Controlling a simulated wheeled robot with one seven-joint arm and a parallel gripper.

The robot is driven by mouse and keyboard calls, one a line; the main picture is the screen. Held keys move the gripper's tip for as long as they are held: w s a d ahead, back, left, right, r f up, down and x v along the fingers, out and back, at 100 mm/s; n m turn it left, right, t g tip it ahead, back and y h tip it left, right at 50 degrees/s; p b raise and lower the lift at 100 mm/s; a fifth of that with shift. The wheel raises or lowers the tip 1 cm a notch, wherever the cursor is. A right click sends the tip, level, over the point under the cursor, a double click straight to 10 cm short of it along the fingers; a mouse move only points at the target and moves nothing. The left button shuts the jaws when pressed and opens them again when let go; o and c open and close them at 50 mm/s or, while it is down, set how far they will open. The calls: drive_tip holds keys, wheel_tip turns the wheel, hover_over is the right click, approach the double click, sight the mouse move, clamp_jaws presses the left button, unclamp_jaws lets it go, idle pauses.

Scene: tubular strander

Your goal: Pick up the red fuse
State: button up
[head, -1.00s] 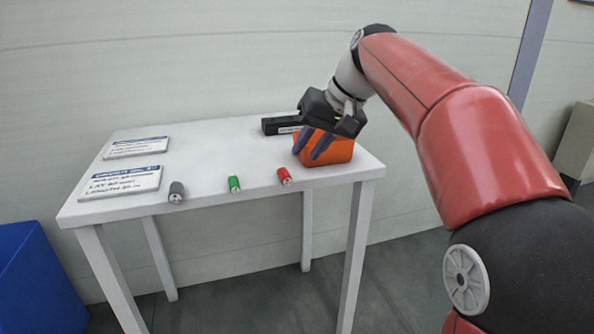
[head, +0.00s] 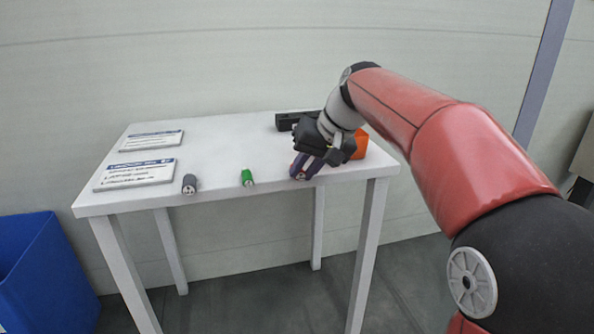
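My gripper (head: 305,172) is low at the front right of the white table (head: 225,150), pointing down. Its two fingers are at the spot of the red fuse (head: 301,176), one on each side of it. Only a small part of the fuse shows between the fingers. The fingers look apart, but I cannot tell whether they touch the fuse. A green fuse (head: 247,178) and a grey fuse (head: 189,185) lie to the left along the front edge.
An orange box (head: 360,145) stands behind my gripper, partly hidden. A black case (head: 290,121) lies at the back. Two printed signs (head: 137,174) (head: 152,140) lie at the left. A blue bin (head: 45,275) is on the floor at left. The table's middle is clear.

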drive_tip(key=shift+c, duration=0.7)
drive_tip(key=shift+r, duration=0.1)
wheel_tip(320, 180, up, 20)
drive_tip(key=p, duration=0.3)
